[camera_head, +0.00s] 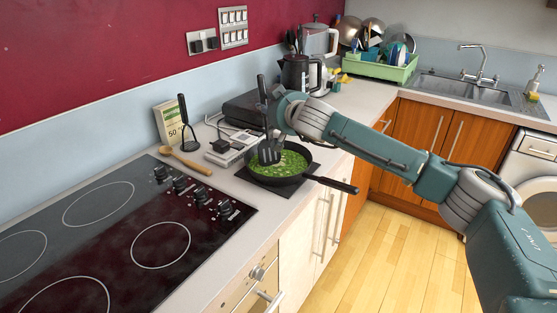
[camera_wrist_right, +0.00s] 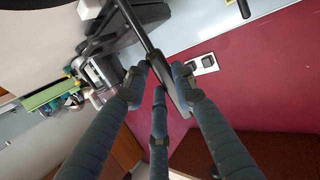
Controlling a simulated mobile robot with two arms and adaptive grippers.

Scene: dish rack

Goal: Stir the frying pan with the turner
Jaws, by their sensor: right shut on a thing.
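The black frying pan (camera_head: 317,179) sits on a dark mat on the counter, right of the hob, its handle pointing right over the counter edge. It holds green food (camera_head: 292,161). The black slotted turner (camera_head: 270,151) is nearly upright, its head low at the left side of the pan; whether it touches the food I cannot tell. My right gripper (camera_head: 268,110) is shut on the turner's handle above the pan. In the right wrist view its fingers (camera_wrist_right: 161,88) close around the dark handle (camera_wrist_right: 138,25). My left gripper is not in view.
The hob (camera_head: 105,235) fills the left counter. A wooden spoon (camera_head: 186,160), a black masher (camera_head: 183,125) and a small scale (camera_head: 231,151) lie or stand left of the pan. Behind are a kettle (camera_head: 297,74) and a green dish rack (camera_head: 385,72).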

